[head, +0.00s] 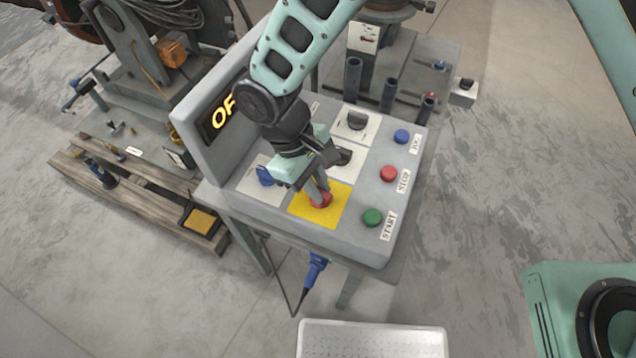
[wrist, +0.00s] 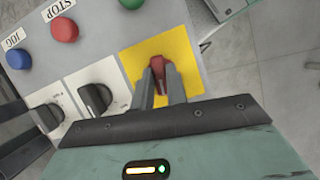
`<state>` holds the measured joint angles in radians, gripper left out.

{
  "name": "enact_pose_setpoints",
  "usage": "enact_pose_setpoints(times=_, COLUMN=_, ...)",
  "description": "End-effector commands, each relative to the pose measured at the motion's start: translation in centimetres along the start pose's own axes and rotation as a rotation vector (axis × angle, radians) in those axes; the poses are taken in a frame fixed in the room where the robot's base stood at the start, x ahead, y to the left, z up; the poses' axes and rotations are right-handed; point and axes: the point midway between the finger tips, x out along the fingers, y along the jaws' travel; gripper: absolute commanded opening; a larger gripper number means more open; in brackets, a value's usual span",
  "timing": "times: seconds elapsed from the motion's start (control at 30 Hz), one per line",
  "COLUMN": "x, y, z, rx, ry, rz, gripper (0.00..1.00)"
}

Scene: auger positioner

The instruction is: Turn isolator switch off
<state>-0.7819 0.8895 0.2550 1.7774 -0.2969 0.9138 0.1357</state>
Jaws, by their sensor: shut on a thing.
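The isolator switch is a red knob (head: 320,200) on a yellow plate (head: 333,213) at the front of the grey control box (head: 370,245). My gripper (head: 319,192) reaches down from above and is shut on the red knob. In the wrist view the two fingers (wrist: 161,82) stand on either side of the red knob (wrist: 158,64), over the yellow plate (wrist: 185,50). The fingers hide part of the knob, so its exact angle is hard to tell. A display (head: 222,113) on the box's raised back shows glowing letters starting "OF", the rest hidden by my arm.
Green START (head: 372,217), red STOP (head: 388,173) and blue JOG (head: 402,136) buttons line the box's right side. A cable with a blue plug (head: 315,270) hangs below. Open floor lies right.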

Motion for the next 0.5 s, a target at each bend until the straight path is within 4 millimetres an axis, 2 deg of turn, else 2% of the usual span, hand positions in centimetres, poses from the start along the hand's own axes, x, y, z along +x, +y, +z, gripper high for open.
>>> enact_pose_setpoints(times=0.2, x=-0.09, y=-0.05, z=-0.05, rx=-0.100, ry=0.002, rz=0.043, gripper=0.00)
enact_pose_setpoints(times=0.5, x=-0.12, y=-0.05, z=-0.04, rx=-0.154, ry=0.003, rz=0.065, gripper=0.00)
